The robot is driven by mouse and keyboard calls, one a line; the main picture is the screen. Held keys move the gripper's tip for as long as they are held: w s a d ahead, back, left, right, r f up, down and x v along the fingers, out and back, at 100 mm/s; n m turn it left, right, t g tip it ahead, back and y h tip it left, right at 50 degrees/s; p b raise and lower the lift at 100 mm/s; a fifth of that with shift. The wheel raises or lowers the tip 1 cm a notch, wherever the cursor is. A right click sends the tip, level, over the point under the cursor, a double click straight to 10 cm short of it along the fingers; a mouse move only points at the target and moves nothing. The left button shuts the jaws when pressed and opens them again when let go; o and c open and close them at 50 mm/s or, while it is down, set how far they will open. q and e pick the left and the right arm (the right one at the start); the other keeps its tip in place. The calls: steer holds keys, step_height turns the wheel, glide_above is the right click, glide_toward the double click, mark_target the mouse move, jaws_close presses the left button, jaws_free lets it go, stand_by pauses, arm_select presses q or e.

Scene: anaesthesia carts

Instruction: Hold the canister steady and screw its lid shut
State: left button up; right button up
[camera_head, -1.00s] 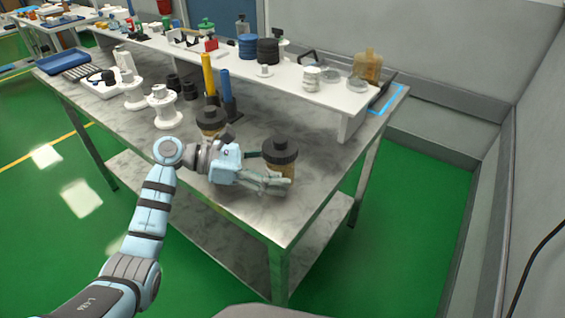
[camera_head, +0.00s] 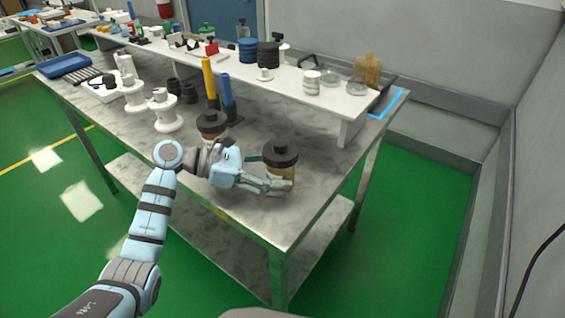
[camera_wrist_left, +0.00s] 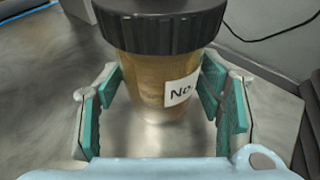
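The brown canister (camera_head: 282,173), with a dark lid (camera_head: 280,152) on its top, stands upright near the table's front right corner. In the left wrist view the canister (camera_wrist_left: 150,80) carries a white "No." label, and its black ribbed lid (camera_wrist_left: 160,28) fills the top. My left gripper (camera_head: 280,186) is low at the canister, its fingers around the body below the lid. In the left wrist view the green pads lie close on both sides; whether they press on it is unclear. My right gripper is not in view.
A second dark-lidded canister (camera_head: 210,124) stands behind my left wrist. White spools (camera_head: 163,113) and upright yellow (camera_head: 208,80) and blue (camera_head: 226,90) handles stand farther back. A raised white shelf (camera_head: 340,97) holds jars and discs. The table's front right corner is clear.

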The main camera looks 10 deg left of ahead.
arm_select(q)
steer(key=shift+o, duration=0.7)
